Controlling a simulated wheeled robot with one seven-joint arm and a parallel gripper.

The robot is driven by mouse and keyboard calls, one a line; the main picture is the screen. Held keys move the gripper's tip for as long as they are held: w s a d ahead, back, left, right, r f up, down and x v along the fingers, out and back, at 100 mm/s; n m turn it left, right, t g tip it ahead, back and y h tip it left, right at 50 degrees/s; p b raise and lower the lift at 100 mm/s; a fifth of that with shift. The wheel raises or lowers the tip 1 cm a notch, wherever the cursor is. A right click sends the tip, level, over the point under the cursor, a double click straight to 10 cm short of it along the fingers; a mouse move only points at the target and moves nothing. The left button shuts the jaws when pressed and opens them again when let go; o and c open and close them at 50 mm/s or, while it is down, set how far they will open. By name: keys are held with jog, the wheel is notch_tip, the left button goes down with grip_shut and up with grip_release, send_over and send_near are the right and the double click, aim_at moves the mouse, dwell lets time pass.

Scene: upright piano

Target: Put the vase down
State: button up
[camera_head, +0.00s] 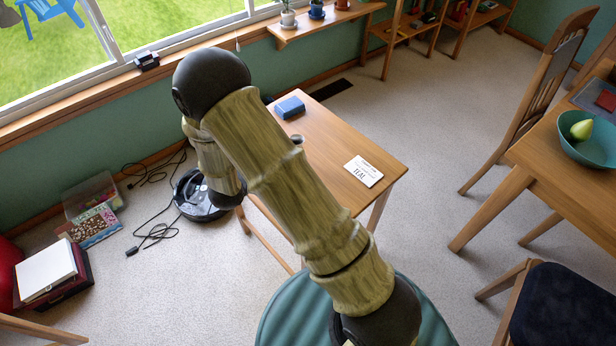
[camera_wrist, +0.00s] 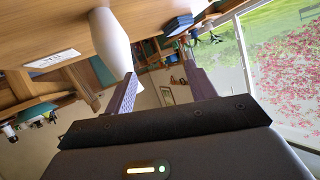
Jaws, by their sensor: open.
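The pale white vase (camera_wrist: 110,42) stands on the wooden table (camera_wrist: 45,22) in the wrist view, its base against the tabletop. In the head view my arm hides most of it; a small grey rounded piece beside the arm (camera_head: 297,139) may be its top. My gripper (camera_wrist: 160,70) is open, with the fingers apart and nothing between them. The vase lies beyond and to the left of the finger gap, its near end close to the left fingertip; I cannot tell whether they touch. The gripper is hidden in the head view.
On the table (camera_head: 340,140) lie a blue box (camera_head: 289,107) and a white card (camera_head: 363,171). A robot vacuum (camera_head: 200,197) and cables are on the floor to the left. A dining table with a teal bowl (camera_head: 590,140) and chairs stand right. The table's right part is mostly clear.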

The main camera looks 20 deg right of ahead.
notch_tip(320, 180, up, 5)
jog(key=n+g+y, duration=0.1)
jog(key=n+y, duration=0.2)
jog(key=y, duration=0.2)
jog(key=s+d+r+n+g+y, duration=0.1)
jog(key=s+d+r+n+g, duration=0.2)
jog(key=s, duration=0.7)
jog(key=s+d+r+n+g+y, duration=0.2)
jog(key=s+d+r+n+g, duration=0.1)
jog(key=s, duration=0.7)
jog(key=shift+s+d+r+g, duration=0.25)
jog(key=shift+r+g, duration=0.15)
jog(key=shift+r, duration=0.1)
